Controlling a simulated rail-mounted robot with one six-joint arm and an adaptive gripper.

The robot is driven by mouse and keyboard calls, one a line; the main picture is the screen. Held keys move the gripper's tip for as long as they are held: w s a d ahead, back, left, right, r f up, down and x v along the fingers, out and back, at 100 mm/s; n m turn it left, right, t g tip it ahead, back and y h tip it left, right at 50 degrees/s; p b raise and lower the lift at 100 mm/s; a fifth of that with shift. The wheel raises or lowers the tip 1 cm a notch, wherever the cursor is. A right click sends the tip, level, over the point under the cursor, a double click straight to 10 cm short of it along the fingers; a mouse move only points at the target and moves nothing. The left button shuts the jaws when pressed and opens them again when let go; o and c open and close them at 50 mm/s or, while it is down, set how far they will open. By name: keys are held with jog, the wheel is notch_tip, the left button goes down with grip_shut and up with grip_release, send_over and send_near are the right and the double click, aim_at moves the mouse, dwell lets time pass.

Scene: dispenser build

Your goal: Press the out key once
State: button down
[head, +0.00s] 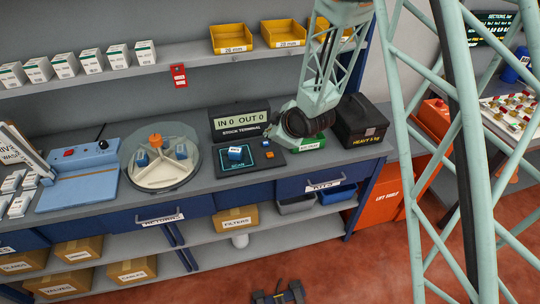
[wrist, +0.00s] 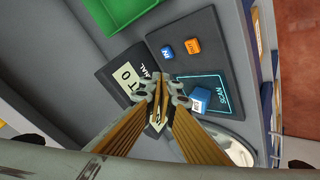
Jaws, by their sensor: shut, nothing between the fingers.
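The stock terminal (head: 239,123) stands on the counter, its display reading IN 0 OUT 0. On its dark base, the out key (wrist: 194,46) is orange and labelled OUT; it also shows in the head view (head: 269,155). The blue in key (wrist: 167,53) sits beside it. A small blue box (wrist: 200,99) rests on the scan square (wrist: 222,92). My gripper (wrist: 162,88) is shut and empty, its fingertips over the terminal in the wrist view, apart from the out key in the picture. In the head view its fingertips are hard to make out.
A green tray (head: 312,142) and a black heavy case (head: 360,122) stand right of the terminal. A round dispenser (head: 160,176) with compartments stands left of it. Yellow bins (head: 231,38) sit on the shelf above. The counter's front edge lies close to the base.

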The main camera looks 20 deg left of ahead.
jog(key=b, duration=0.2)
send_over(270, 155)
jog(key=shift+f, duration=2.4)
jog(key=shift+f+b, duration=0.85)
jog(key=shift+f, duration=0.25)
jog(key=shift+f+b, duration=1.05)
jog(key=shift+b, duration=0.4)
jog(key=shift+r, duration=0.2)
dwell(0.5)
jog(key=shift+r, duration=0.7)
jog(key=shift+r, duration=0.2)
jog(key=shift+r+p, duration=1)
jog(key=shift+r, duration=1.35)
